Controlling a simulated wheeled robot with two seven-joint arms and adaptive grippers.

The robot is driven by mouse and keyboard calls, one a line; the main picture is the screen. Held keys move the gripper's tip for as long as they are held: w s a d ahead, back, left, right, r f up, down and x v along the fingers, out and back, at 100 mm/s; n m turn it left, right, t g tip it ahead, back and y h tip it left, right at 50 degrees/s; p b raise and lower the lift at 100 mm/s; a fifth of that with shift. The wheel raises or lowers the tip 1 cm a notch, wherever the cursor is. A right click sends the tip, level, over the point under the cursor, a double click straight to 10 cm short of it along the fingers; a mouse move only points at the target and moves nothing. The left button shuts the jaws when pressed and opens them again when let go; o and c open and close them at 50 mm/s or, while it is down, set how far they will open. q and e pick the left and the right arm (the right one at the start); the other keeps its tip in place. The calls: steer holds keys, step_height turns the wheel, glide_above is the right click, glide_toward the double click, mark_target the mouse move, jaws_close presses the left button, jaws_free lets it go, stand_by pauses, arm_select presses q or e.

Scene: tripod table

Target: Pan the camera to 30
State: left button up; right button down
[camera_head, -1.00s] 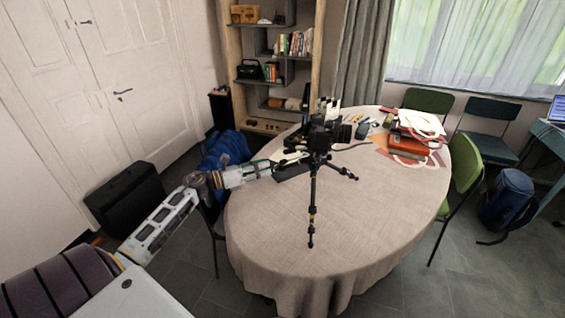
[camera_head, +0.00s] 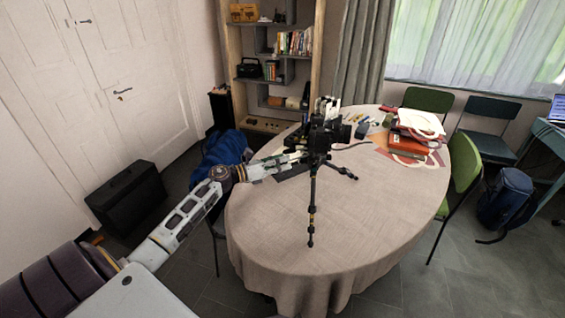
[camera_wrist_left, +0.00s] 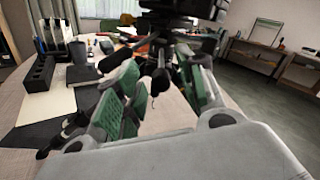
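A black camera (camera_head: 328,135) with its lens toward the right sits on a black tripod (camera_head: 312,205) standing on the table. The camera's dark underside (camera_wrist_left: 180,8) fills the top of the left wrist view, above the tripod head (camera_wrist_left: 160,55). My left gripper (camera_head: 300,156) is close to the left side of the tripod head, below the camera. In the left wrist view its green-padded fingers (camera_wrist_left: 165,90) are spread apart. A dark handle-like part (camera_wrist_left: 116,58) shows near the left finger; I cannot tell whether they touch. My right gripper is not in view.
The oval table (camera_head: 270,225) has a light cloth and clear room in front of the tripod. A black case (camera_head: 128,197) stands by the left wall.

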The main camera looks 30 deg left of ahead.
arm_select(q)
steer(key=shift+w+d, duration=0.25)
steer(key=shift+w, duration=0.05)
jaws_close()
stand_by(0.3)
